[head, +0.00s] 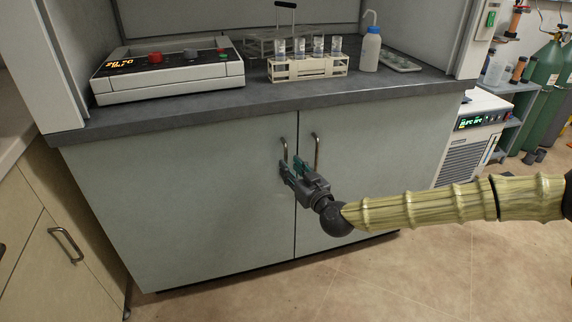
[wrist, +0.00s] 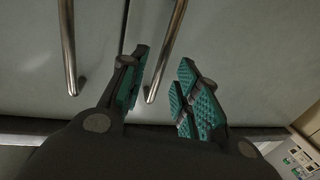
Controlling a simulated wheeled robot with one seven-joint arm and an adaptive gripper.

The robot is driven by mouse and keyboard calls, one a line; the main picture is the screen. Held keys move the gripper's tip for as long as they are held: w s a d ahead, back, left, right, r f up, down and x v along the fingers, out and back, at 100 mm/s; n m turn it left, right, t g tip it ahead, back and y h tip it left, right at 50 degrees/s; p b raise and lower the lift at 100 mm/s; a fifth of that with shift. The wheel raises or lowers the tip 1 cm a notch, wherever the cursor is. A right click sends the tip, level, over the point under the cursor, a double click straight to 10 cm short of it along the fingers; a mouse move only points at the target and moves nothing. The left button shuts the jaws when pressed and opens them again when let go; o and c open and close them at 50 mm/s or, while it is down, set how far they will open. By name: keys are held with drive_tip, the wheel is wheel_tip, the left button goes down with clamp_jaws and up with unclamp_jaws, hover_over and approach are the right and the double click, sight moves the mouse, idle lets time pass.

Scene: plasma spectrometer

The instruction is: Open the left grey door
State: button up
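The left grey door (head: 190,195) is closed, flush with the right grey door (head: 375,165). The left door's metal bar handle (head: 284,147) is upright near the middle seam. The right door's handle (head: 316,150) stands just across the seam. My gripper (head: 292,168) is at the left handle and hides its lower part in the head view. In the wrist view, my gripper (wrist: 165,85) is open, with green pads. One bar, apparently the left handle (wrist: 166,50), lies between the fingers with visible gaps. The other bar (wrist: 68,45) is outside them. Contact cannot be seen.
The dark countertop (head: 270,103) overhangs the doors. It carries a control box (head: 168,70), a tube rack (head: 306,67) and a wash bottle (head: 370,50). A beige cabinet (head: 50,250) stands at the left. The tiled floor (head: 400,285) before the doors is clear.

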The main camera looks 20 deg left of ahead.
drive_tip(key=shift+x, duration=2.05)
clamp_jaws()
